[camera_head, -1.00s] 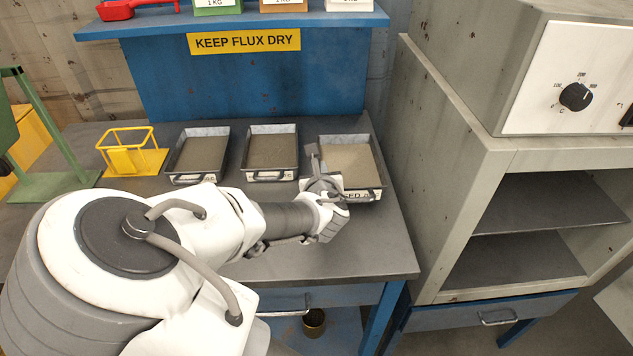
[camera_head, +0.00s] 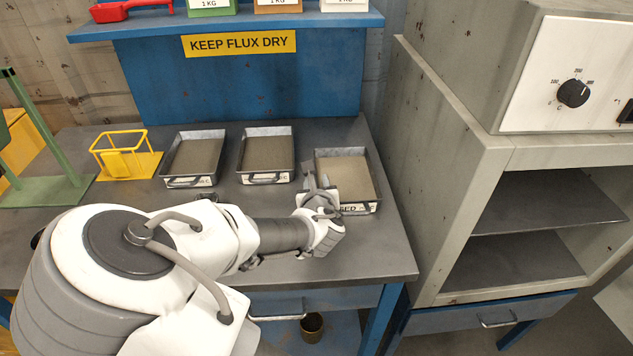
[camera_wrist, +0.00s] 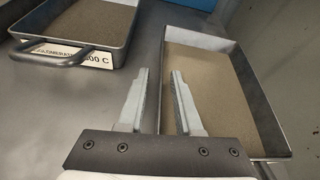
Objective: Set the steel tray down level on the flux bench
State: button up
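The steel tray (camera_head: 371,193) is the rightmost of three sand-filled trays, with a label partly reading "SED" on its front. It appears to rest level on the dark flux bench (camera_head: 350,255), near its right side. In the wrist view the tray (camera_wrist: 262,80) is at the right, its near end partly hidden. My gripper (camera_head: 312,182) is at the tray's left front corner.
Two similar trays (camera_head: 266,178) (camera_head: 189,181) stand to the left, then a yellow wire stand (camera_head: 130,165) and a green frame (camera_head: 48,190). A blue shelf is behind. A grey oven cabinet (camera_head: 445,150) bounds the right. The bench's front right is clear.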

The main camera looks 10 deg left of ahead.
jog(key=shift+r, duration=0.2)
jog(key=p+v, duration=0.3)
jog(key=v, duration=0.7)
jog(key=shift+r, duration=0.1)
jog(key=shift+r+p, duration=0.25)
jog(key=shift+p, duration=0.5)
jog(key=shift+s+a+r+p, duration=0.1)
jog(key=shift+a+p, duration=0.05)
jog(key=shift+p, duration=0.95)
jog(key=p, duration=0.3)
jog(key=shift+s+r, duration=0.1)
jog(key=shift+s, duration=0.25)
jog(key=shift+s+d+p, duration=0.25)
jog(key=shift+p, duration=0.9)
jog(key=shift+s, duration=0.1)
jog(key=shift+d, duration=0.15)
